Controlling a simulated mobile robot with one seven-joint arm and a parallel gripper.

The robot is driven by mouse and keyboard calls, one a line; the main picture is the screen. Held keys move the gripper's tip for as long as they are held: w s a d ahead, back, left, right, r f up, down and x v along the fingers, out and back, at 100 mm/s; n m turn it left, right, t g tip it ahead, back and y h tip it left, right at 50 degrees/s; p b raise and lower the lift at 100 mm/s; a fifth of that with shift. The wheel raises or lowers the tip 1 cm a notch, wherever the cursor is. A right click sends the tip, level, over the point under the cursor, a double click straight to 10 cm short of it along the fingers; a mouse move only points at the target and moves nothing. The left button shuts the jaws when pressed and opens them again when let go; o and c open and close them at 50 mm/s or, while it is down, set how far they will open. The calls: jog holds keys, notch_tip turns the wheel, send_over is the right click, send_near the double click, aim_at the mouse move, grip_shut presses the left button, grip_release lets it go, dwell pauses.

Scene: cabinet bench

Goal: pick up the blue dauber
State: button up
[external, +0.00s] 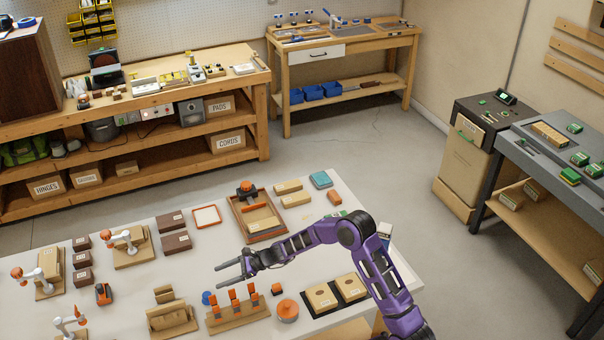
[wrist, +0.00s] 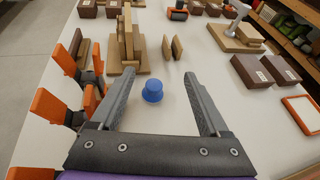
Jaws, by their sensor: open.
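The blue dauber (wrist: 152,91) is a small, short piece with a round top and a wider base. It stands upright on the white table (wrist: 205,60). In the external view the dauber (external: 207,298) shows left of the orange clamps, below and left of my gripper. My gripper (external: 230,270) is open and empty, above the table. In the wrist view my gripper (wrist: 158,82) has its fingers spread wide, with the dauber in the gap between them as seen from there. I cannot tell the exact height of the fingers above it.
Orange clamps on a wooden rack (external: 238,310) stand close to the right of the dauber. A wooden holder (external: 171,317) stands to its left. An orange round container (external: 288,311) and a tray with two wooden blocks (external: 337,294) lie further right. Bare table lies behind the dauber.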

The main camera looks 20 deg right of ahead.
jog(key=b, duration=0.1)
send_near(207, 296)
jog(key=shift+w+a+f, duration=0.3)
jog(key=shift+a+f, duration=0.2)
jog(key=shift+w+a+f, duration=0.3)
jog(key=shift+a+f, duration=0.15)
jog(key=shift+f, duration=0.05)
jog(key=shift+x, duration=1.05)
jog(key=shift+b+x, duration=0.45)
jog(key=shift+x, duration=2.35)
grip_shut()
